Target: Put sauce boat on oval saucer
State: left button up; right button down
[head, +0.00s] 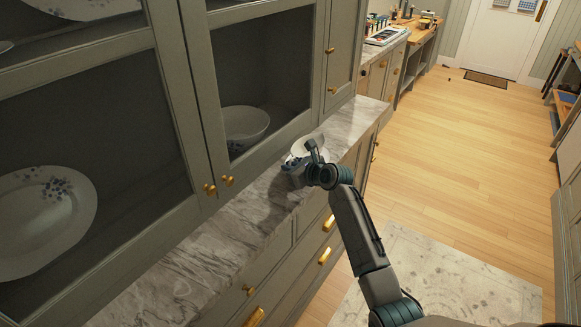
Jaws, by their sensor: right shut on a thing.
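My right gripper (305,164) is over the marble counter, near its right end, in the head view. It is shut on a small white piece (308,143), which I take to be the sauce boat. The gripper and wrist hide most of this piece, so its full shape and whether it touches the counter cannot be told. I cannot make out an oval saucer separately; one may be hidden behind the gripper. My left gripper is not in view.
The grey cabinet with gold knobs (228,181) stands along the counter's back. Behind its glass are a white bowl (245,124) and a blue-flowered plate (22,245). The marble counter (205,262) is clear at the front left. Open wooden floor (460,150) lies right.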

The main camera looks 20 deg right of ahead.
jog(key=shift+f, duration=0.4)
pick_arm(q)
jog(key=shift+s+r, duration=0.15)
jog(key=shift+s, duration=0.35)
pick_arm(e)
jog(key=c, duration=1.5)
grip_release()
jog(key=shift+f, duration=0.15)
jog(key=shift+c, duration=0.2)
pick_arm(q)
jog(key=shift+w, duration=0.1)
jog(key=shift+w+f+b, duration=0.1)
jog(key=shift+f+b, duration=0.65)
pick_arm(e)
jog(key=v, duration=1.2)
